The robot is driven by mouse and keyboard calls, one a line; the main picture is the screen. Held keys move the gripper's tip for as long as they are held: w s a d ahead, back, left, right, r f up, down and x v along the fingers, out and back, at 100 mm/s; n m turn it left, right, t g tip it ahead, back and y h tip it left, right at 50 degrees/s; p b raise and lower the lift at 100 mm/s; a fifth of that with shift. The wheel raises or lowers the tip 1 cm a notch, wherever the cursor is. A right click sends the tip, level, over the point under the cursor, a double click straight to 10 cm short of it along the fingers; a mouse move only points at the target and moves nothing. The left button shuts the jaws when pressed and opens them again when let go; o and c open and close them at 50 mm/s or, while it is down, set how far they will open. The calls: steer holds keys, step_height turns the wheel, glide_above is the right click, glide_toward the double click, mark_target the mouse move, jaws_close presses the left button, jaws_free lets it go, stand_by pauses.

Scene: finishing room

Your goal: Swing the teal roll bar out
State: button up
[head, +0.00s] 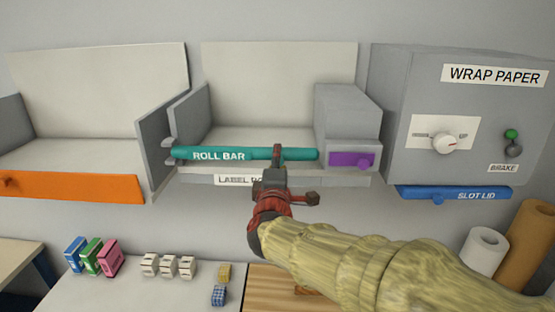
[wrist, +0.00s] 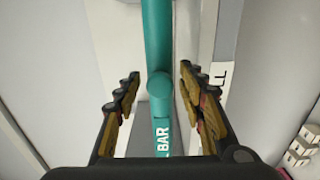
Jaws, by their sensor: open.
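The teal roll bar (head: 245,154), lettered ROLL BAR, lies level across the front of the middle wall bay, with its left end at a grey bracket (head: 170,150). My gripper (head: 292,175) is at the bar's right half, in front of it. In the wrist view the teal bar (wrist: 158,35) runs lengthwise between my two spread finger pairs (wrist: 159,83), with a gap on each side. A round teal knob (wrist: 160,86) on the bar sits between the fingertips. My gripper is open and holds nothing. In the head view my gripper hides the knob.
A ledge (head: 195,179) with a partly hidden label runs below the bar. Right are a purple-fronted box (head: 345,160), the wrap paper cabinet (head: 400,150) and the blue slot lid (head: 470,193). An orange flap (head: 85,187) is left. Small boxes (head: 168,266) stand on the counter below.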

steer(key=shift+c, duration=1.3)
steer(key=c, duration=0.7)
steer(key=shift+f, duration=0.1)
jaws_close()
